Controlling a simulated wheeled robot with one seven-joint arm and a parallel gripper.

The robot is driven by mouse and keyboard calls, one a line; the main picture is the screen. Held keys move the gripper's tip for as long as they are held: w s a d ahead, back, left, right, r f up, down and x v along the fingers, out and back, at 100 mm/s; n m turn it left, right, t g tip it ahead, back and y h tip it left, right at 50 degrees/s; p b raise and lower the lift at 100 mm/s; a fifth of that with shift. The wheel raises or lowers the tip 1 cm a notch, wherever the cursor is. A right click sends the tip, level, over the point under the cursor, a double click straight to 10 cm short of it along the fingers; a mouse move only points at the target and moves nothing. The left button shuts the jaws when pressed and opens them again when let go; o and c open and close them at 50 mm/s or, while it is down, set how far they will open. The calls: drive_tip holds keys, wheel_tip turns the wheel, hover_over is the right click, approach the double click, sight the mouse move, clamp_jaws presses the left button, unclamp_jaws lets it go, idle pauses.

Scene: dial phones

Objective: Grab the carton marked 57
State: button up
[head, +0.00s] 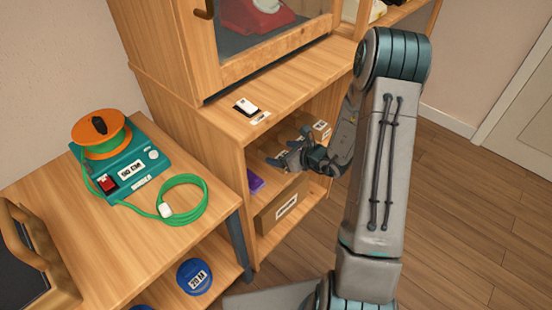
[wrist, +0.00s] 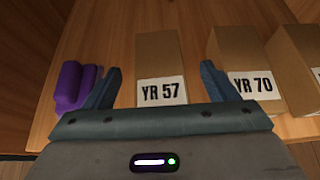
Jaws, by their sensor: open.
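The carton marked YR 57 (wrist: 160,62) is a brown box with a white label, standing on a wooden shelf in the wrist view. My gripper (wrist: 160,88) is open, with its two fingers pointing toward the carton. The left finger is left of the label and the right finger is right of it, near the carton marked YR 70 (wrist: 244,62). The jaws do not hold anything. In the head view my gripper (head: 283,162) reaches into the cabinet's open shelf, and I cannot make out the 57 carton there.
A purple object (wrist: 72,85) stands left of the left finger. Another brown carton (wrist: 300,52) is at the right. The cabinet (head: 215,135) has a board above this shelf and a labelled box (head: 284,208) below. A side table (head: 75,225) holds a green device (head: 125,165).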

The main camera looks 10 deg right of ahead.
sight(276, 152)
drive_tip(key=x, duration=0.3)
drive_tip(key=shift+a+f+b, duration=0.1)
drive_tip(key=shift+f+b, duration=0.05)
drive_tip(key=shift+b, duration=0.2)
drive_tip(key=c, duration=1.2)
drive_tip(key=shift+c, duration=0.2)
